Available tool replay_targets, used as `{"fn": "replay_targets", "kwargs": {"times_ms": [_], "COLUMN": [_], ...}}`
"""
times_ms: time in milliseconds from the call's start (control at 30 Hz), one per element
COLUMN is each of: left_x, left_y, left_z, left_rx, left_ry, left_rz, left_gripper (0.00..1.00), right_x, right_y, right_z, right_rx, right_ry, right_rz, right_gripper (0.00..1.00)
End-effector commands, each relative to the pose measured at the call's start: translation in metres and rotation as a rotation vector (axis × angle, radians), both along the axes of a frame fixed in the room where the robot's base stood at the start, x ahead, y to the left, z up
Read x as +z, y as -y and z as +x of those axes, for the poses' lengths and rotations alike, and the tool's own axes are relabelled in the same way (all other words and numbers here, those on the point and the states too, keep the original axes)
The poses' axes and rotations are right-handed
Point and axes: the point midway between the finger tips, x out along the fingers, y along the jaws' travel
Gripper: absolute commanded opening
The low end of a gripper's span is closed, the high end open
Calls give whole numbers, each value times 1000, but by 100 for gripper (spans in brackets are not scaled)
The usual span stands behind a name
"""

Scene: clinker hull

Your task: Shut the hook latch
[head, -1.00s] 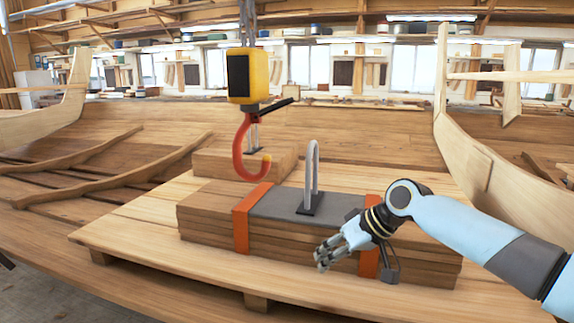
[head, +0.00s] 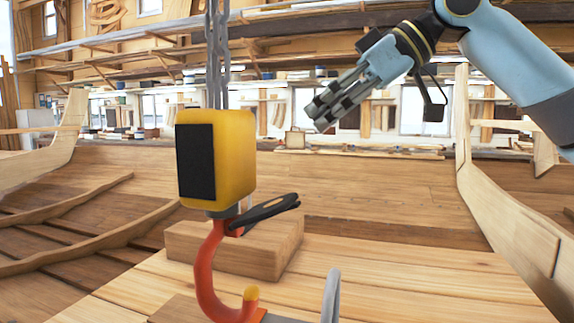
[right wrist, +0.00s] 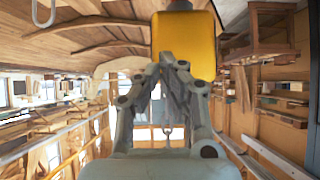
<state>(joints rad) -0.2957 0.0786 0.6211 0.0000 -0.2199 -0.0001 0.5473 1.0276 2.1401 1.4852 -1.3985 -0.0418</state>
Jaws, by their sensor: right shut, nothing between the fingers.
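The red hook (head: 209,275) hangs under a yellow hoist block (head: 228,155) in the head view. The black hook latch (head: 265,213) sticks out to the right from the hook's neck, well above the tip, so the mouth stands open. My right gripper (head: 320,112) is shut and empty, up and to the right of the latch and apart from it. In the right wrist view the yellow block (right wrist: 183,38) lies beyond my right gripper's fingers (right wrist: 174,62). My left gripper is out of view.
A grey metal loop (head: 331,296) rises at the bottom, right of the hook. A wooden block (head: 235,250) lies behind the hook on planks. A chain (head: 217,55) runs up from the hoist block. A boat frame (head: 500,210) stands at the right.

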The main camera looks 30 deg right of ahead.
Motion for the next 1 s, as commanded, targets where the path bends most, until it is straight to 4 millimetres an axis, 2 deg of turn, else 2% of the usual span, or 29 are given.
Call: {"fn": "replay_targets", "kwargs": {"times_ms": [100,267,667,800,1000], "left_x": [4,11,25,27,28], "left_y": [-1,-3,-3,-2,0], "left_z": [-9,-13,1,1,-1], "left_rx": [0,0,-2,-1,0], "left_ry": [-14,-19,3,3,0], "left_rz": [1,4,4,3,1], "left_gripper": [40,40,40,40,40], "right_x": [-4,-17,-60,-81,-95], "right_y": [-6,-19,-55,-46,-42], "right_z": [5,18,58,51,46], "right_rx": [5,4,2,0,0], "right_ry": [0,1,-3,-5,-2], "right_rz": [5,8,8,-2,0], "right_gripper": [0,0,0,0,0]}}
